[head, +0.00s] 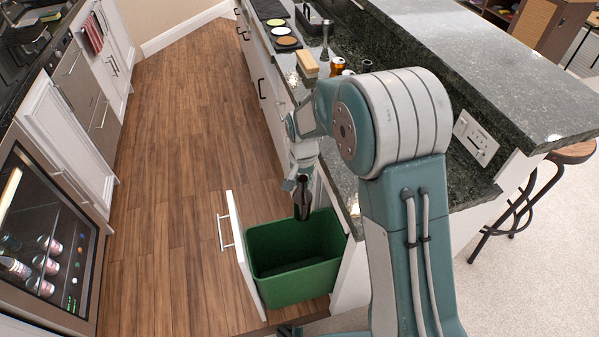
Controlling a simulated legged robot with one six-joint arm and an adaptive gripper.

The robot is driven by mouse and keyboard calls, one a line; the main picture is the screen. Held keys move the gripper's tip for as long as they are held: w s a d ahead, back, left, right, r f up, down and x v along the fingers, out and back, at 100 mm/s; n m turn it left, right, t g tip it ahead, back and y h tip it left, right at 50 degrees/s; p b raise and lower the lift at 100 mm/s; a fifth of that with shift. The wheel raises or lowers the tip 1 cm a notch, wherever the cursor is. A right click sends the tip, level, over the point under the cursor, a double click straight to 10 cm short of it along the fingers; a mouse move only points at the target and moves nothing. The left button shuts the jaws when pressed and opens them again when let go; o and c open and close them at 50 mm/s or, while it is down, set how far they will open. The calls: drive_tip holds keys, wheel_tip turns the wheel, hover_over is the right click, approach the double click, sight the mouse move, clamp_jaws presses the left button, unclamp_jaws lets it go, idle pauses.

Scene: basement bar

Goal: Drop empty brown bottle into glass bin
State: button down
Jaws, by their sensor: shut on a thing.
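The brown bottle (302,201) is dark and hangs roughly upright below my gripper (299,181). My gripper is shut on the upper part of the bottle, and the fingers are small in this view. The green bin (292,284) stands in a pulled-out cabinet drawer with a white front (240,252). The bottle shows in front of the bin's far rim, over its opening. How high its base is above the rim I cannot tell. The bin's visible inside looks empty.
The dark stone counter (460,193) runs along the right, with an orange can (337,66), a wooden block brush (307,64) and coloured discs (286,42). A glass-front fridge (45,240) stands at left. The wooden floor (180,150) between is clear.

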sight(301, 192)
wheel_tip(301, 192, down, 3)
drive_tip(key=shift+f, duration=0.15)
drive_tip(key=shift+a+f, duration=0.25)
drive_tip(key=shift+f, duration=0.45)
drive_tip(key=shift+c, duration=1.5)
unclamp_jaws()
drive_tip(key=shift+d, duration=0.15)
drive_tip(key=shift+r, duration=0.1)
wheel_tip(301, 192, up, 12)
drive_tip(key=shift+f, duration=0.1)
